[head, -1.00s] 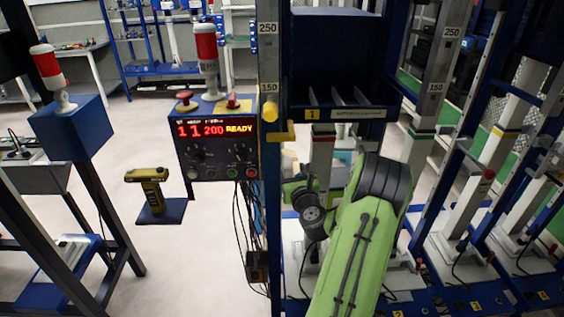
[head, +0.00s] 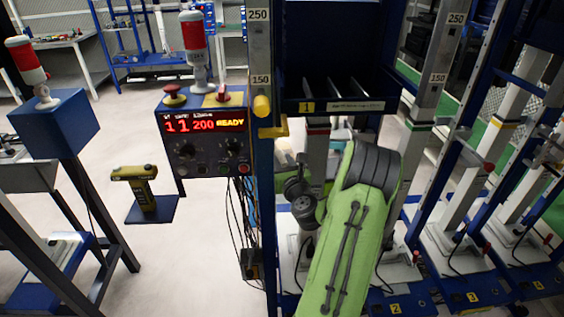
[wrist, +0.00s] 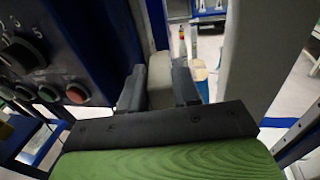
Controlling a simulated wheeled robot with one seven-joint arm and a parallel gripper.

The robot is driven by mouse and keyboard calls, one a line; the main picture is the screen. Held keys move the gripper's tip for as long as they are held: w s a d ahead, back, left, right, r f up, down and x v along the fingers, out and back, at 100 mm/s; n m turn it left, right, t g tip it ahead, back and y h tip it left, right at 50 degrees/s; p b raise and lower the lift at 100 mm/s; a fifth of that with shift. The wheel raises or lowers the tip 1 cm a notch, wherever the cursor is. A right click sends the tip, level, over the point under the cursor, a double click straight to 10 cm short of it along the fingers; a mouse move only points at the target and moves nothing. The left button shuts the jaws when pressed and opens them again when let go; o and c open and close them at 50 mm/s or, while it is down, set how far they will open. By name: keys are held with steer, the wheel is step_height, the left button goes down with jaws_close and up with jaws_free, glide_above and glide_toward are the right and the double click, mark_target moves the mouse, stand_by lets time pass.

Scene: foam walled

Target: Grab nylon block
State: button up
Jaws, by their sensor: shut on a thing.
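In the wrist view my gripper (wrist: 158,76) has its two dark grey fingers closed on the sides of a pale grey-beige block (wrist: 160,92), which I take to be the nylon block.
A control box (head: 207,140) with a red display and buttons stands left of the arm, close to the gripper in the wrist view. Cables hang below it. A grey-white post (wrist: 247,60) is close on the right. A yellow tool (head: 142,190) stands on a small blue shelf.

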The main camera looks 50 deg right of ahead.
mark_target(283, 161)
steer(key=shift+r, duration=0.15)
steer(key=shift+r+p, duration=1.4)
steer(key=shift+p, duration=0.35)
steer(key=shift+r, duration=0.2)
